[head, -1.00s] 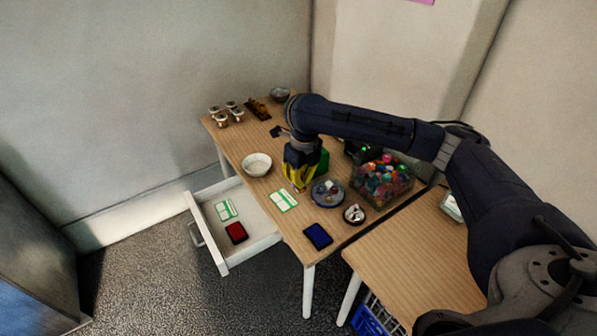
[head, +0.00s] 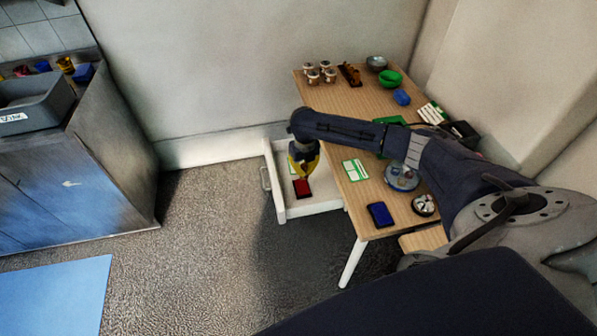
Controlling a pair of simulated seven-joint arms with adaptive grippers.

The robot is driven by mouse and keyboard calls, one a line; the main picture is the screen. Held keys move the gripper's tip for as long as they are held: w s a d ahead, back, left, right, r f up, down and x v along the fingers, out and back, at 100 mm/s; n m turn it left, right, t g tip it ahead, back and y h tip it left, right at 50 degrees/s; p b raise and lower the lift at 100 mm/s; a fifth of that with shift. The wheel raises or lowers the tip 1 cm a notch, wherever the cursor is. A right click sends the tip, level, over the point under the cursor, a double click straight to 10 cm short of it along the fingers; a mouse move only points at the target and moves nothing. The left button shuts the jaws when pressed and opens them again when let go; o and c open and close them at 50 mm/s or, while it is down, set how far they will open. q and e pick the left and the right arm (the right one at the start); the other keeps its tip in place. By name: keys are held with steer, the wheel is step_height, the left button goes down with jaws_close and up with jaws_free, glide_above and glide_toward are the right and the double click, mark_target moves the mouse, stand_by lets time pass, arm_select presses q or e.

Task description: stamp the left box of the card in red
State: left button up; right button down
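The green-and-white card (head: 355,169) lies flat on the table near its left edge; its boxes are too small to read. A red ink pad (head: 302,189) lies in the open white drawer (head: 318,207). My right gripper (head: 303,173), with yellow fingers, points down over the drawer, just above the red pad in the picture. I cannot tell whether it touches the pad or holds a stamp. A second green-and-white card is in the drawer, mostly hidden behind the gripper. A blue ink pad (head: 380,214) lies near the table's front edge. My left gripper is not in view.
A round blue-grey dish (head: 402,178) and a small round bowl (head: 423,205) stand right of the card. Several small jars (head: 312,77), a brown rack (head: 349,74) and a green bowl (head: 389,79) stand at the back. My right arm crosses above the table.

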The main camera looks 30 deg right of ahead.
steer(key=shift+w+a+f, duration=0.1)
steer(key=shift+w+f, duration=0.05)
steer(key=shift+w, duration=0.3)
glide_above(302, 186)
steer(key=shift+s+a+f, duration=0.1)
steer(key=shift+f, duration=2.8)
steer(key=shift+f, duration=0.55)
steer(key=shift+r, duration=3.5)
